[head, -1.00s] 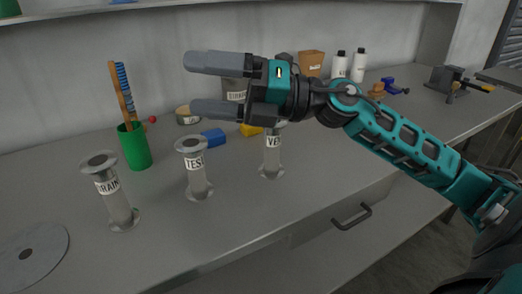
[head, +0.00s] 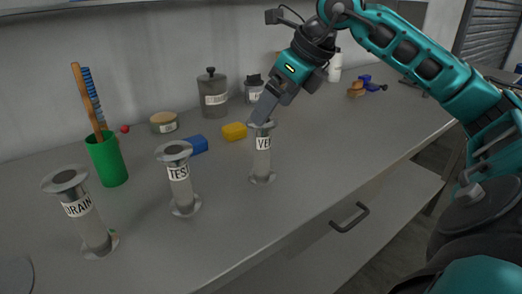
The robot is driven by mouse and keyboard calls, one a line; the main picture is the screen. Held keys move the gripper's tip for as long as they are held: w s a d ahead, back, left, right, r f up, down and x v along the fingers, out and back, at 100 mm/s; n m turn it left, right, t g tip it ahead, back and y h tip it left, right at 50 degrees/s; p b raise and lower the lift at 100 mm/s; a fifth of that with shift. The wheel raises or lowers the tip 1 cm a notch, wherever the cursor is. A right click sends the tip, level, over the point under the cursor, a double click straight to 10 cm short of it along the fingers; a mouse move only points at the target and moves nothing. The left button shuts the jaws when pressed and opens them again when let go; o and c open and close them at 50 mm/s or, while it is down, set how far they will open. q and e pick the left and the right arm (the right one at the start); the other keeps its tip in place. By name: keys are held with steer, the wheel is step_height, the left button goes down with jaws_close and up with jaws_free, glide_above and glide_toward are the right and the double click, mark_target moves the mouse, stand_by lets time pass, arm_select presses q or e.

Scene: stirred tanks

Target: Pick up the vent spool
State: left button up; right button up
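The vent spool (head: 262,162) stands upright on the grey bench, a metal tube with flanged ends and a white label reading "VE", the rest cut off by its curve. My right gripper (head: 263,112) reaches down from the upper right, its fingers at the spool's top flange. One finger hides the other, so I cannot tell how far apart they are or whether they touch the spool. The test spool (head: 181,184) and the drain spool (head: 86,218) stand upright to the left. My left gripper is not in view.
Behind the spools are a yellow block (head: 234,131), a blue block (head: 195,146), a lidded grey canister (head: 213,96) and a round tin (head: 163,123). A green cup (head: 107,160) with a brush stands at left. The bench front right of the vent spool is clear.

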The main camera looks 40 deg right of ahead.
mark_target(258, 129)
steer(key=x, duration=0.2)
steer(key=shift+w+f, duration=0.1)
steer(key=shift+f, duration=0.2)
steer(key=x, duration=0.5)
steer(key=shift+a, duration=0.3)
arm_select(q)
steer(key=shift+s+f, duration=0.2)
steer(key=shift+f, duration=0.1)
arm_select(e)
steer(key=shift+r, duration=0.1)
steer(key=c, duration=0.6)
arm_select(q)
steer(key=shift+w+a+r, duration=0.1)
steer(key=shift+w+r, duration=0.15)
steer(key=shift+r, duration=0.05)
arm_select(e)
steer(key=c, duration=0.6)
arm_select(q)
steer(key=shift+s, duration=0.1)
arm_select(e)
steer(key=shift+r, duration=0.1)
